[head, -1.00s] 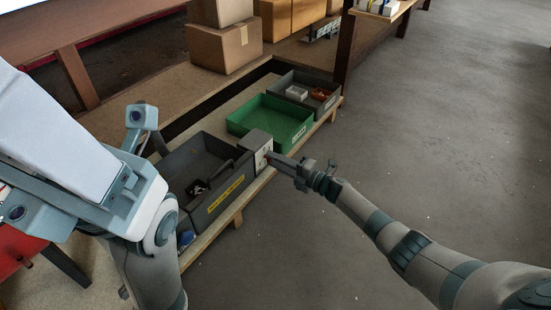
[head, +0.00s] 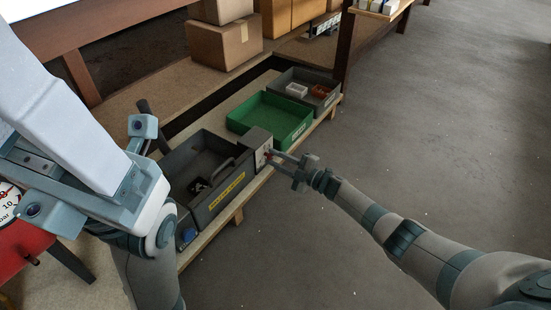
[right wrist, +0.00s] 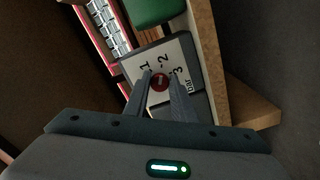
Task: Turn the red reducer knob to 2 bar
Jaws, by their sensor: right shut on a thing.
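The red reducer knob (right wrist: 160,82) sits on a white dial plate (right wrist: 187,60) marked 1, 2, 3 and bar. My right gripper (right wrist: 161,86) has one finger on each side of the knob and is shut on it. The light mark on the knob is too small to read against the scale.
A grey bin (head: 228,196) with a yellow label stands left of the reducer box. A green tray (head: 290,107) and another grey bin (head: 331,102) stand behind on the same low board. A red gauge unit (head: 18,240) is at the far left. The floor (head: 430,140) to the right is clear.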

